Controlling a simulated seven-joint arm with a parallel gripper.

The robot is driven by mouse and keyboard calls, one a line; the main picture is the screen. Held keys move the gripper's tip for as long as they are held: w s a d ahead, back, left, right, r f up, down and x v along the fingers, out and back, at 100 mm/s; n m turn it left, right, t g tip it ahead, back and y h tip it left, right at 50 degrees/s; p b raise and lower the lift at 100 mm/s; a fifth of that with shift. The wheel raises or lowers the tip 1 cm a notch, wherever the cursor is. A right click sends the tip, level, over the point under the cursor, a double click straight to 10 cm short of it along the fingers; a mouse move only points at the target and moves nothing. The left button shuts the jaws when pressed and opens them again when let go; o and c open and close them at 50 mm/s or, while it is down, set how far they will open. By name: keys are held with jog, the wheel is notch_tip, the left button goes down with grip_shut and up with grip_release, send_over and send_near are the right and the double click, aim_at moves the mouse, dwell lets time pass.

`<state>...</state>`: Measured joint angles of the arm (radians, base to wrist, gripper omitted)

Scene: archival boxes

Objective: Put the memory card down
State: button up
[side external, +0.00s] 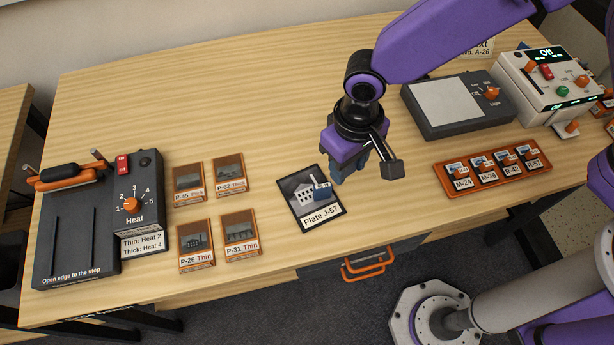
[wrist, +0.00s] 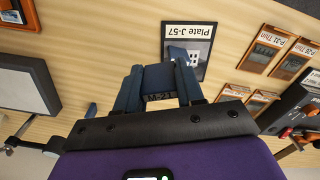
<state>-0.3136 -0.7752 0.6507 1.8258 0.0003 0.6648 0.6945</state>
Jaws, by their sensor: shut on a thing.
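My gripper (side external: 345,172) is shut on the memory card (side external: 322,190), a small dark blue piece. In the side view the card overlaps the right part of Plate J-57 (side external: 305,216), a dark-framed picture of a pale building lying on the table. I cannot tell how high the card is above the plate or the table. My fingers hide part of the card.
An orange tray (side external: 440,172) with several labelled slots lies at the right. Behind it stand a dark device with a pale panel (side external: 446,104) and a white control box (side external: 540,90). Orange-framed plates (side external: 188,183) and a heat sealer (side external: 75,240) are at left. The back left table is clear.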

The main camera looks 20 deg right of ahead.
send_over(307, 187)
notch_tip(307, 187, down, 7)
jog(key=shift+f, duration=1.6)
jog(key=shift+f, duration=0.15)
jog(key=o, duration=1)
jog(key=shift+r, duration=6.2)
